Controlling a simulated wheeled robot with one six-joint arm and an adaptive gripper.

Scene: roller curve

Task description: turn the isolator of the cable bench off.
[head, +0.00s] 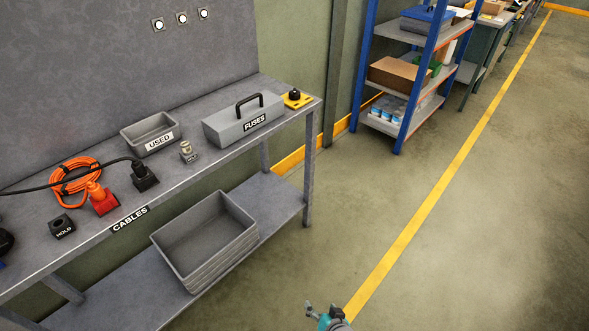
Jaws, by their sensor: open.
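The cable bench (88,251) has a "CABLES" label on its front edge and runs along the left. A yellow plate with a black rotary knob, which looks like the isolator (296,99), sits on the bench top at its far right end. The knob is too small to tell which way it points. My gripper (322,309) shows at the bottom edge, open, with nothing seen between its fingers. It is over the floor, right of the bench and well apart from the isolator. Most of my arm is out of the picture.
A grey "FUSES" box (238,122) stands just left of the isolator. A "USED" tray (147,134), an orange cable coil (75,182) and plugs lie further left. Grey bins (205,240) rest on the lower shelf. A blue rack (405,80) stands behind. The floor to the right is clear.

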